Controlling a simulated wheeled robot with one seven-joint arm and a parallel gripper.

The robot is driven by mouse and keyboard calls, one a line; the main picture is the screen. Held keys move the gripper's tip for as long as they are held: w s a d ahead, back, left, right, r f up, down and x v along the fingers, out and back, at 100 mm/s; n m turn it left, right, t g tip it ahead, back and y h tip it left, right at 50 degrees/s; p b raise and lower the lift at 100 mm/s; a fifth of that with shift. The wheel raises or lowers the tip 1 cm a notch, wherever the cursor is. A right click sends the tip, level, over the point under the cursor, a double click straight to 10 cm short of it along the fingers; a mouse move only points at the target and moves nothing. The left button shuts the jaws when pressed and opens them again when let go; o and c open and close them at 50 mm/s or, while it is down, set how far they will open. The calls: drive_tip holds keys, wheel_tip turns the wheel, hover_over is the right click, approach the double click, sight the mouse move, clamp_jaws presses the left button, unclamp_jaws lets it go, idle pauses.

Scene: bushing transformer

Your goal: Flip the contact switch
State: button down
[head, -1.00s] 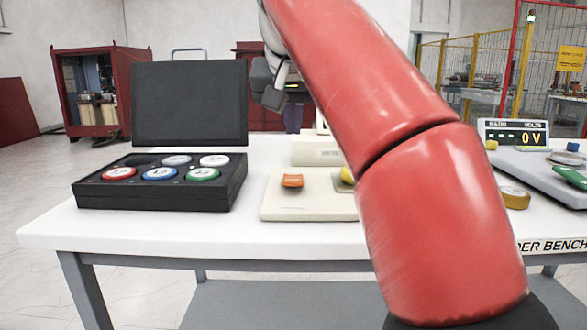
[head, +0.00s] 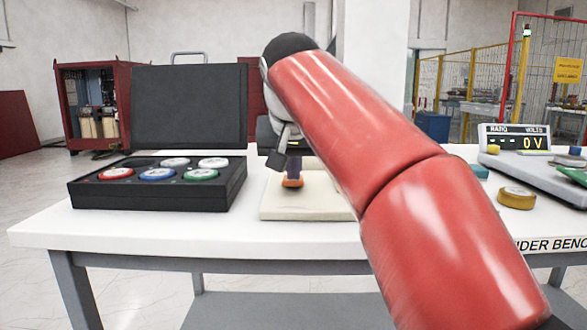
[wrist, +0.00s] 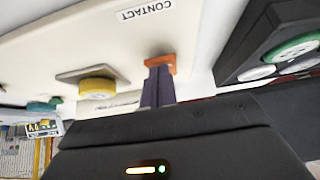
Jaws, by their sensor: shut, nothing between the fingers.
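The contact switch is a small orange rocker (head: 292,183) on a cream panel (head: 310,206) at the middle of the bench. In the wrist view the orange switch (wrist: 163,63) sits near the panel's edge, and the label CONTACT (wrist: 145,11) is printed nearby. My gripper (head: 293,174) is shut and empty, pointing down with its dark purple fingers at the switch. In the wrist view the fingertips (wrist: 158,69) overlap the switch's edge. They look at or very near contact, but I cannot tell if they press it. The fingers partly hide the switch.
A yellow knob (wrist: 97,88) is beside the switch on the panel. An open black case (head: 150,196) with coloured round pieces stands to the left. A meter reading 0 V (head: 514,138) and a yellow round piece (head: 516,197) are to the right.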

drive_tip(key=b, duration=0.1)
drive_tip(key=f+t+b, duration=0.1)
drive_tip(key=b, duration=0.1)
drive_tip(key=shift+s+f, duration=0.2)
drive_tip(key=shift+s, duration=0.05)
drive_tip(key=t+b, duration=0.1)
drive_tip(key=b, duration=0.2)
drive_tip(key=f+t+b, duration=0.1)
drive_tip(key=b, duration=0.3)
drive_tip(key=shift+s+f+t, duration=0.15)
drive_tip(key=shift+s+t, duration=0.15)
drive_tip(key=shift+s, duration=0.1)
drive_tip(key=shift+r+p, duration=0.3)
drive_tip(key=shift+r, duration=0.15)
drive_tip(key=shift+r+p, duration=0.7)
drive_tip(key=shift+p, duration=0.15)
drive_tip(key=shift+r, duration=0.1)
